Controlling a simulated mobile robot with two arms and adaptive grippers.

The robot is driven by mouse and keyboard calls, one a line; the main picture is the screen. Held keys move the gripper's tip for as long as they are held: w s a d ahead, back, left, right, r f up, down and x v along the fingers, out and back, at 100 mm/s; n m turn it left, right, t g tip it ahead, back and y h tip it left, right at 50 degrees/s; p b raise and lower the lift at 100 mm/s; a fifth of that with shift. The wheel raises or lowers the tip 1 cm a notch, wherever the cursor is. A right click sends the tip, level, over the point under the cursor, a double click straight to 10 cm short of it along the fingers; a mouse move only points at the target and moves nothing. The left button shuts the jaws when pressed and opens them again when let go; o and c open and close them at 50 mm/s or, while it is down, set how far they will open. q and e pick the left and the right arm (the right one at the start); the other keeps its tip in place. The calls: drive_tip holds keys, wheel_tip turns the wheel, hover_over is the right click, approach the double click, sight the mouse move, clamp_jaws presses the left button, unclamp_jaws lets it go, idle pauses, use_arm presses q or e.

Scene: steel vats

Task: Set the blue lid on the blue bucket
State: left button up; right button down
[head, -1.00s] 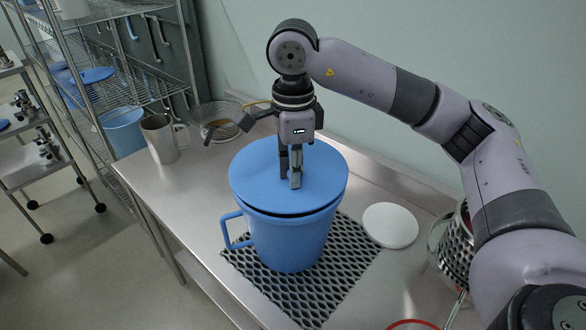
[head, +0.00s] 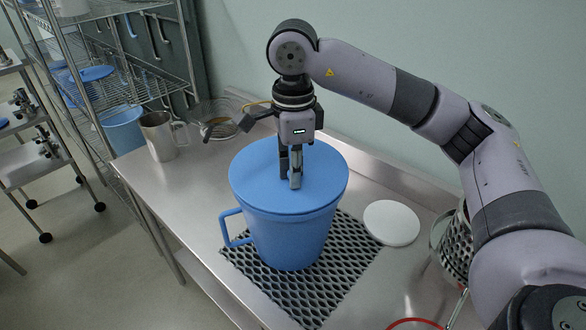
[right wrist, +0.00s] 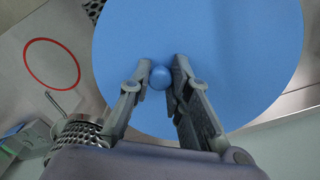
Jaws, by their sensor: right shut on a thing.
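The blue bucket (head: 290,240) stands upright on a dark perforated mat, with its handle toward the left. The round blue lid (head: 255,175) lies level over the bucket's mouth, and its edge meets the rim with no gap that I can see. My right gripper (head: 291,183) points straight down at the lid's middle. In the right wrist view its two fingers (right wrist: 160,82) are closed on the lid's round blue knob (right wrist: 160,77), above the wide blue disc of the lid (right wrist: 240,60). The bucket is hidden under the lid there. My left gripper is out of view.
The perforated mat (head: 335,280) lies on the steel table. A white disc (head: 391,222) lies right of the bucket, near a perforated steel container (head: 457,250). A steel jug (head: 160,137) and a wire basket (head: 215,115) stand at the back left. A wire shelf (head: 110,50) stands beyond.

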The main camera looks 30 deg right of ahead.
drive_tip(key=shift+f, duration=0.15)
drive_tip(key=shift+f+b, duration=0.1)
drive_tip(key=shift+b, duration=0.25)
drive_tip(key=c, duration=1.4)
unclamp_jaws()
wheel_tip(320, 180, up, 12)
drive_tip(key=shift+r, duration=0.1)
drive_tip(key=shift+a, duration=0.1)
